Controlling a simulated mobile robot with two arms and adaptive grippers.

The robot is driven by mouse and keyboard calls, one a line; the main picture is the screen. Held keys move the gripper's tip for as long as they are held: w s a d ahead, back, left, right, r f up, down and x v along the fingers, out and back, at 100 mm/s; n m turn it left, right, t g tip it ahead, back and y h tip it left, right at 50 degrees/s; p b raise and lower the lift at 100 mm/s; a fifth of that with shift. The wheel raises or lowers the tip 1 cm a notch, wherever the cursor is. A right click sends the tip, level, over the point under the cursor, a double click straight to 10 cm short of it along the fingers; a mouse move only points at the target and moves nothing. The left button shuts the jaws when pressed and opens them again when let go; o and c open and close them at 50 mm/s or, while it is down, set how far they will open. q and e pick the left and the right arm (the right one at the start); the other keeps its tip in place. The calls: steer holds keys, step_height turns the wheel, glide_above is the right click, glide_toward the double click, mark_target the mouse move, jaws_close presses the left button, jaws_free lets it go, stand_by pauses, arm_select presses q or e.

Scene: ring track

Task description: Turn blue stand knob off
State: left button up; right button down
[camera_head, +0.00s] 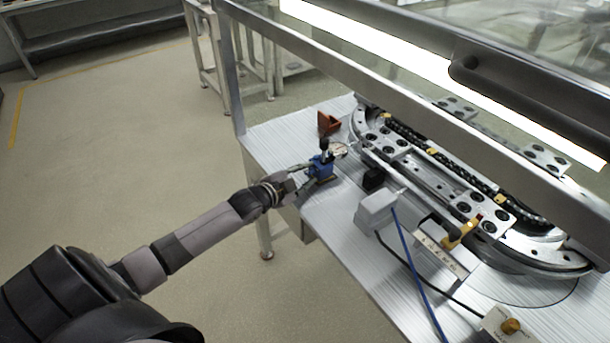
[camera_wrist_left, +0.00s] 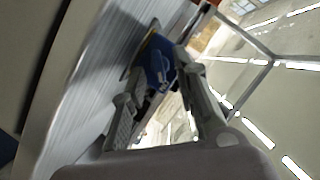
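The blue stand (camera_head: 321,168) is a small blue block near the left edge of the white table, with a dark upright part (camera_head: 324,145) on top. It also shows in the left wrist view (camera_wrist_left: 157,62). My left gripper (camera_head: 307,174) is at the left side of the blue stand. In the left wrist view its fingers (camera_wrist_left: 152,86) are apart, with the blue stand between and beyond their tips. I see nothing held, and cannot tell if a finger touches the stand. The knob is not clearly visible. My right gripper is not in view.
An orange-red block (camera_head: 328,123) stands just behind the blue stand. The ring track (camera_head: 470,185) fills the table's right side under a metal frame bar (camera_head: 400,85). A grey box (camera_head: 376,210) and a blue cable (camera_head: 415,262) lie nearer. The floor at left is clear.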

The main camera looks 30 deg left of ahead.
arm_select(q)
steer(key=shift+c, duration=0.6)
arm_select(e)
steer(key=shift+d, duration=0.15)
arm_select(q)
jaws_close()
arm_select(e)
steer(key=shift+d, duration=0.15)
